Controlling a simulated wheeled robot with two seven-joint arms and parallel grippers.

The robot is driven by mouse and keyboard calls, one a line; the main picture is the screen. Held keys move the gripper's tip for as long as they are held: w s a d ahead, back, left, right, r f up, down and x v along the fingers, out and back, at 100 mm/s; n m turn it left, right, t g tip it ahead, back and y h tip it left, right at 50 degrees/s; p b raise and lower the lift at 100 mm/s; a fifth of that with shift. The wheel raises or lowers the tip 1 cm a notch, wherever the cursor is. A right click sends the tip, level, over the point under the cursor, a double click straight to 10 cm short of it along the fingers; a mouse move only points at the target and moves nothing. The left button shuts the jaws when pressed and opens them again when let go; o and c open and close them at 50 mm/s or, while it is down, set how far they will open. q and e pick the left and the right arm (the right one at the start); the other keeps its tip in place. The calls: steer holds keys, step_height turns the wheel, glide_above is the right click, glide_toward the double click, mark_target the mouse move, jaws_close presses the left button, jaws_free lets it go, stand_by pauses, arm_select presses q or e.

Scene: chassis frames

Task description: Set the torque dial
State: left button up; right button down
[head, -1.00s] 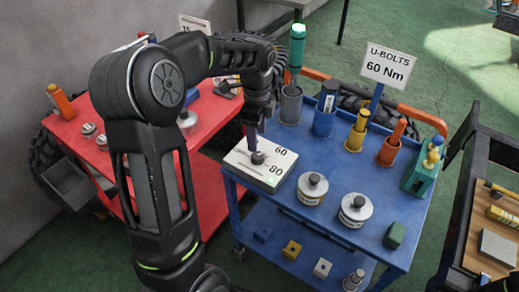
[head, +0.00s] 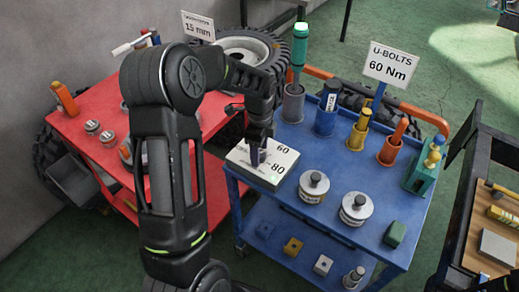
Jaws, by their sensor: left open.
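The torque dial box (head: 276,179) is a white-topped block marked 60 and 80, lying on the left corner of the blue cart (head: 352,170). A small green light shows on its front edge. My left gripper (head: 255,157) points down over the box top, with its fingers at the dial. The dial's knob is hidden behind the fingers, so I cannot tell where it points or whether the fingers touch it. A sign (head: 390,64) on the blue cart reads U-BOLTS 60 Nm. My right gripper is not in view.
Two round weights (head: 314,186) stand right of the box. Several holders with tools, one a tall green-topped tool (head: 299,45), line the cart's back. A red cart (head: 75,125) stands at left, a dark cart (head: 490,240) at right.

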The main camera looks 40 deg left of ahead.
arm_select(q)
steer(key=shift+c, duration=0.5)
jaws_close()
